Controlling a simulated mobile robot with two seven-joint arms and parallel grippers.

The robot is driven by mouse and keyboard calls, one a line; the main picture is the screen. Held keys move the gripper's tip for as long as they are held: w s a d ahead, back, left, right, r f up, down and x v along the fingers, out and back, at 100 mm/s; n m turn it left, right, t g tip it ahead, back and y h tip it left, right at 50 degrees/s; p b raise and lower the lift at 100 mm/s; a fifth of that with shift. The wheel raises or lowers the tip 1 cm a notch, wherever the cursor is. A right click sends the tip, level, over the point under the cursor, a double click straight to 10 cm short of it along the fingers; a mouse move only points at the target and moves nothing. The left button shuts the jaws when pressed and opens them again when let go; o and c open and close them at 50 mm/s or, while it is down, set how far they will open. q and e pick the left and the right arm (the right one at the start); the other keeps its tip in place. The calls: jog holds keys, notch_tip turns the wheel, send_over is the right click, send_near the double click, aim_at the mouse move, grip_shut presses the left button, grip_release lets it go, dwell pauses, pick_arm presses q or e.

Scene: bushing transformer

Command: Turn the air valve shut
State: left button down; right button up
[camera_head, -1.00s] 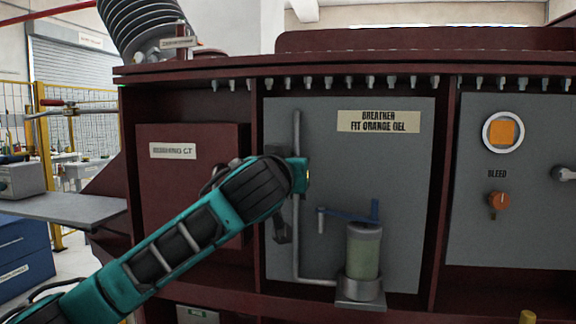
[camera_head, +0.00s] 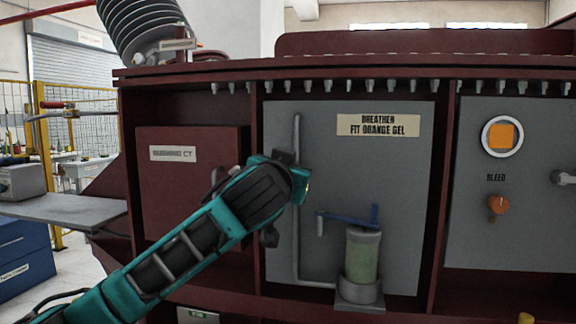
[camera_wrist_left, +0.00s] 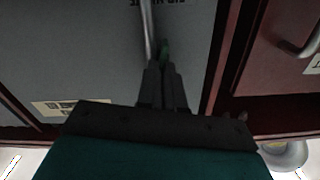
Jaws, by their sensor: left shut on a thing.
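My left gripper comes in from the left in the head view, and its fingers are hidden behind my wrist in front of the grey breather panel (camera_head: 400,190). The pipe (camera_head: 297,225) also shows in the head view and runs down towards the breather jar (camera_head: 362,258). My right gripper is not in view.
A blue lever (camera_head: 345,217) sticks out over the breather jar, right of my wrist. An orange bleed knob (camera_head: 498,204) and a round orange window (camera_head: 502,136) are farther right. A dark red box (camera_head: 185,180) stands out at the left.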

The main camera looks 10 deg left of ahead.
pick_arm(q)
jog(key=shift+d+f+m, duration=0.1)
jog(key=shift+f+m, duration=0.05)
jog(key=shift+m, duration=3.65)
jog(key=shift+d+f+m, duration=0.1)
jog(key=shift+m, duration=3.7)
jog(key=c, duration=1.3)
grip_release()
jog(key=shift+s, duration=0.1)
jog(key=s+b, duration=0.1)
jog(key=s, duration=1.1)
jog(key=shift+s, duration=0.35)
